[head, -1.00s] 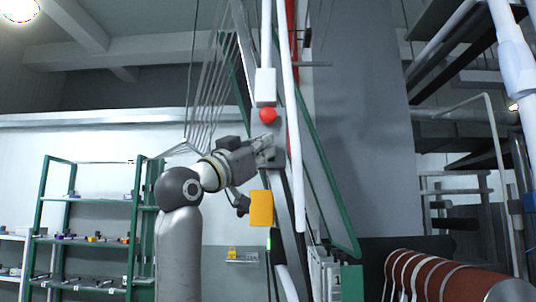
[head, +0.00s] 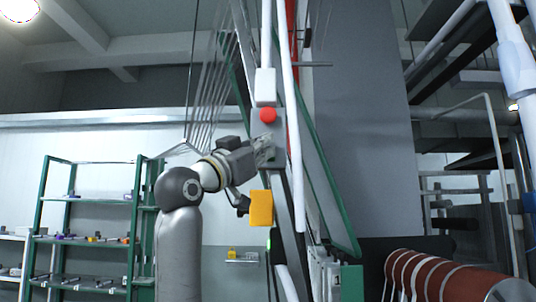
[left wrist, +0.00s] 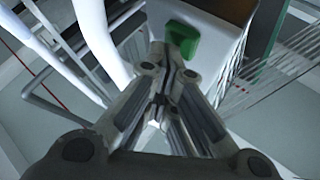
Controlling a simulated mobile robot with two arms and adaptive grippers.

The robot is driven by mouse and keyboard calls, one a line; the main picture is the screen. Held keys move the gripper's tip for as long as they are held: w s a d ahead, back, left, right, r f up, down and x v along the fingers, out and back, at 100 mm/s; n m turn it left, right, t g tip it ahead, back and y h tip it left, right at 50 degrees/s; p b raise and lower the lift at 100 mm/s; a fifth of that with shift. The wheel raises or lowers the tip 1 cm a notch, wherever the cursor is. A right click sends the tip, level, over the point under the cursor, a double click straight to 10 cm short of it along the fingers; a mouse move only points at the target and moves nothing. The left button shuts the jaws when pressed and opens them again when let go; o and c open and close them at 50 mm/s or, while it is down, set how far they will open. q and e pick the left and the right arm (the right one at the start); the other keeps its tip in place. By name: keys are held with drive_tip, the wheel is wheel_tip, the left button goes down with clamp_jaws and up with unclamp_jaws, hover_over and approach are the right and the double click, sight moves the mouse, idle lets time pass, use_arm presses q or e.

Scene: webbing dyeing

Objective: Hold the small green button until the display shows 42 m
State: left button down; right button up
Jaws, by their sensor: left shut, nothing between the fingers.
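The green button (left wrist: 183,38) shows in the left wrist view on the face of a pale grey control box (left wrist: 215,30). My left gripper (left wrist: 172,52) is shut and empty, its fingertips right at the lower edge of the button. I cannot tell whether they press it. In the head view the left gripper (head: 270,148) is at the grey box (head: 261,128) on the machine frame, below a red button (head: 267,116). The green button is hidden there behind the gripper. No display reading can be made out in either view. My right gripper is not in view.
A yellow box (head: 261,208) hangs just below the left gripper. White pipes (head: 292,130) and a green frame bar (head: 325,165) run close on the right. A green shelf rack (head: 83,200) stands at the back left. A reddish-brown roll (head: 430,275) lies at lower right.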

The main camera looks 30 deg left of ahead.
use_arm(q)
drive_tip(key=shift+s+d+b, duration=0.35)
drive_tip(key=shift+s+d, duration=0.05)
drive_tip(key=shift+s, duration=0.3)
drive_tip(key=s+d, duration=0.1)
drive_tip(key=s+b, duration=0.1)
drive_tip(key=s, duration=0.1)
drive_tip(key=s+d, duration=0.1)
drive_tip(key=shift+s+d, duration=0.15)
drive_tip(key=shift+d, duration=0.2)
drive_tip(key=shift+f, duration=0.1)
idle(0.5)
